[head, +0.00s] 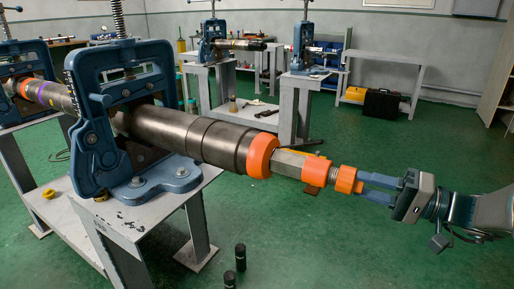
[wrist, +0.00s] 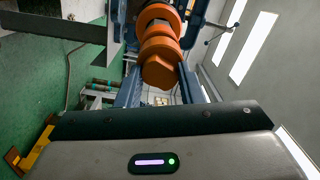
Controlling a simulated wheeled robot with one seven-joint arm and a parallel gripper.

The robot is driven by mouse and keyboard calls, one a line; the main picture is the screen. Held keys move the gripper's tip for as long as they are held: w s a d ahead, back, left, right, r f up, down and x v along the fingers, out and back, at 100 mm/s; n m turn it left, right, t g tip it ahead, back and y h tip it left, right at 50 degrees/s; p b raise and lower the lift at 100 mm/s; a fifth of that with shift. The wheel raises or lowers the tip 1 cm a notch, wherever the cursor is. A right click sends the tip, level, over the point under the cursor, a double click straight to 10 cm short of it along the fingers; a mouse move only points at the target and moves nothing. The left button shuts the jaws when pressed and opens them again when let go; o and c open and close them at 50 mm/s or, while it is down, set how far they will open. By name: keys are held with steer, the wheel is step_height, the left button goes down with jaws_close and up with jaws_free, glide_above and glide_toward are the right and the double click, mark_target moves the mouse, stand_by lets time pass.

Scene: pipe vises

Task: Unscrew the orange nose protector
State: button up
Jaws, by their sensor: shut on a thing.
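A dark steel pipe tool (head: 205,136) lies level in a blue vise (head: 120,115). Towards its right end come an orange collar (head: 262,155), a grey section (head: 290,163), a second orange ring (head: 316,170) and, at the tip, the orange nose protector (head: 347,179). A short threaded stretch (head: 333,175) shows between the last two. My gripper (head: 364,183) reaches in from the right, its two blue fingers shut on the nose protector. In the wrist view the protector's faceted orange end (wrist: 160,72) sits between the fingers. The exact contact faces are partly hidden.
The vise stands on a grey metal table (head: 160,212). Two small black cylinders (head: 240,257) stand on the green floor below the pipe. More vises (head: 213,45) and benches stand at the back. The floor around my gripper is clear.

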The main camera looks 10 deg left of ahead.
steer(key=shift+s+a+f+n+b, duration=0.1)
steer(key=shift+f+n+b, duration=0.15)
steer(key=shift+n+b, duration=1.45)
steer(key=shift+f+n+b, duration=0.2)
steer(key=shift+n+b, duration=0.7)
steer(key=shift+b, duration=1.5)
jaws_close()
steer(key=shift+r+n+b, duration=0.25)
steer(key=shift+n+b, duration=0.15)
steer(key=shift+b, duration=0.05)
steer(key=o, duration=1.1)
jaws_free()
steer(key=shift+r, duration=0.1)
steer(key=shift+v, duration=1.15)
steer(key=shift+r, duration=0.15)
